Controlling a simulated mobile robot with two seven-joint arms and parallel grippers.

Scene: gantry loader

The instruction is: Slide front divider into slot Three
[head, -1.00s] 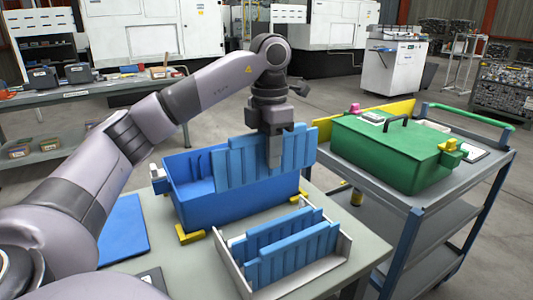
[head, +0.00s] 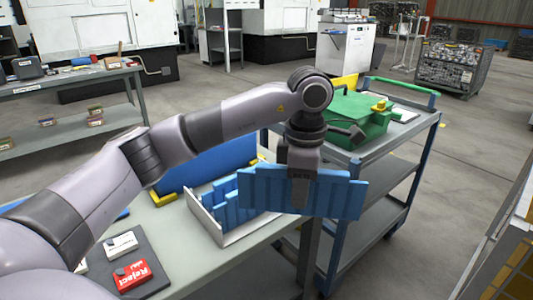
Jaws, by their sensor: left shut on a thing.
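My left gripper (head: 302,188) points down and is shut on a blue ribbed divider (head: 342,197), held upright across the picture. In the head view the divider overlaps the right end of the pale tray (head: 246,230) and the table's right edge. The tray holds several blue dividers (head: 212,197); the held divider and gripper hide its right part. No slot number is readable. My right gripper is not in view.
A grey cart (head: 385,153) carrying a green lidded box (head: 362,108) stands close behind and right of the gripper. A dark board with a red "Reject" tag (head: 132,275) and a white tag (head: 121,244) lies at the table's front left. Open floor lies to the right.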

